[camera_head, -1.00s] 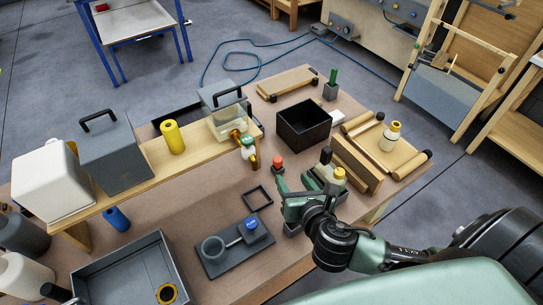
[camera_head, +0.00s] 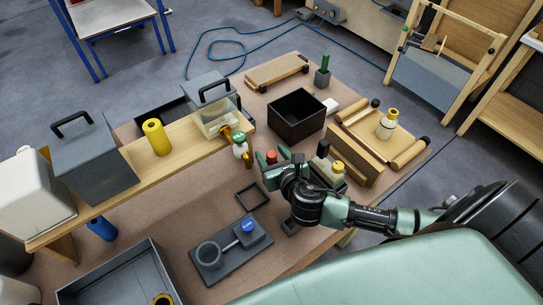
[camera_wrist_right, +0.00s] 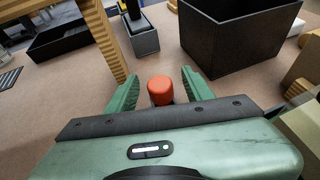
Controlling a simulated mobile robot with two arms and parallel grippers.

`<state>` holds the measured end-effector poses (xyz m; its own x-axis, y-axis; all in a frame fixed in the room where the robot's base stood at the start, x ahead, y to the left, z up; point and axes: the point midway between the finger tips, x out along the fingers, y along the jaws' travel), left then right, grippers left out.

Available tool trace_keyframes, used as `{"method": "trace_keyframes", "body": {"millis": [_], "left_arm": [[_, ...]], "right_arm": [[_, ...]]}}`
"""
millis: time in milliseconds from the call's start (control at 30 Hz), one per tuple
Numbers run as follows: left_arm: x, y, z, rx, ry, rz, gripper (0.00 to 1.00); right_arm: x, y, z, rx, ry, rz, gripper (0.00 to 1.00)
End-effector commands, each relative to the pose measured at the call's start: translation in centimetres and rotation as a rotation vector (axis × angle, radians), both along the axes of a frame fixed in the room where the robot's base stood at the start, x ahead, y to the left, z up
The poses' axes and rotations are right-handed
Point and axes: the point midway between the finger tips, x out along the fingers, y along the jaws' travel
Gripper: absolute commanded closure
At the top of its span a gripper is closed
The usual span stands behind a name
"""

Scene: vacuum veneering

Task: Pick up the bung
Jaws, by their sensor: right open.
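The bung looks to be the orange-red rounded cap (camera_head: 271,156) standing upright on the table. In the right wrist view the bung (camera_wrist_right: 161,90) sits between the two green fingers, with a gap on either side. My right gripper (camera_head: 272,162) is open at the bung; it also shows in the right wrist view (camera_wrist_right: 158,84). The bung's lower part is hidden behind the gripper body. My left gripper is not in view.
A black open box (camera_head: 297,117) stands just beyond the gripper. A black square frame (camera_head: 252,196) and a grey fixture (camera_head: 215,262) lie on the table (camera_head: 180,225) nearer me.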

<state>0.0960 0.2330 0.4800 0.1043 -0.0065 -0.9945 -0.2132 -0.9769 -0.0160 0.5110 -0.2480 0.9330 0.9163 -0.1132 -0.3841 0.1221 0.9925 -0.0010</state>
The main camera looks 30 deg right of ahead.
Motion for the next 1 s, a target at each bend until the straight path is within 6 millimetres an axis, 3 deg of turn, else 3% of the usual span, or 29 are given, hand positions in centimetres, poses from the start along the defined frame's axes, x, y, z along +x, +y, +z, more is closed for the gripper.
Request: {"method": "trace_keyframes", "body": {"millis": [167,367,767,1000], "left_arm": [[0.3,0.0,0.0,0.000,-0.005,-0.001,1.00],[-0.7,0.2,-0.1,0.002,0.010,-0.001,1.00],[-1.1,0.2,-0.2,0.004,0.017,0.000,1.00],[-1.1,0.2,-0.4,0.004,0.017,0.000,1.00]], "right_arm": [[0.0,0.0,0.0,0.000,0.000,0.001,0.48],[0.0,0.0,0.0,0.000,0.000,0.001,1.00],[0.0,0.0,0.4,0.000,-0.002,0.000,1.00],[0.1,0.0,3.3,0.002,-0.007,0.001,1.00]]}}
